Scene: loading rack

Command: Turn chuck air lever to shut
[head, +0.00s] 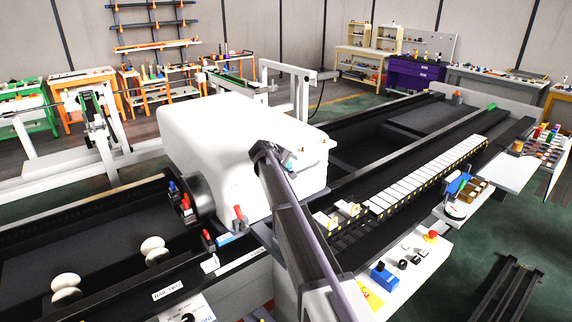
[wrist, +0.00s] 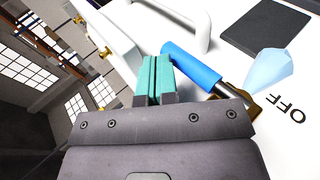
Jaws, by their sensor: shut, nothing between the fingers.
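In the wrist view a lever with a blue grip (wrist: 192,65) runs on a metal stem to a brass valve body (wrist: 243,106) on a white panel. The word OFF (wrist: 287,108) is printed beside the valve. My gripper (wrist: 154,62), with teal fingers, is shut and empty, just left of the blue grip's end. I cannot tell whether they touch. In the head view my gripper (head: 284,160) is at the right end of the white headstock housing (head: 215,140). My arm covers part of that housing, and I cannot pick out the blue lever there.
A pale blue faceted knob (wrist: 270,69) and a dark square plate (wrist: 268,30) are beyond the lever. A white bar handle (wrist: 190,28) arches close by. Red-handled levers (head: 239,214) stand at the housing's front. A control panel (head: 412,258) lies right of my arm.

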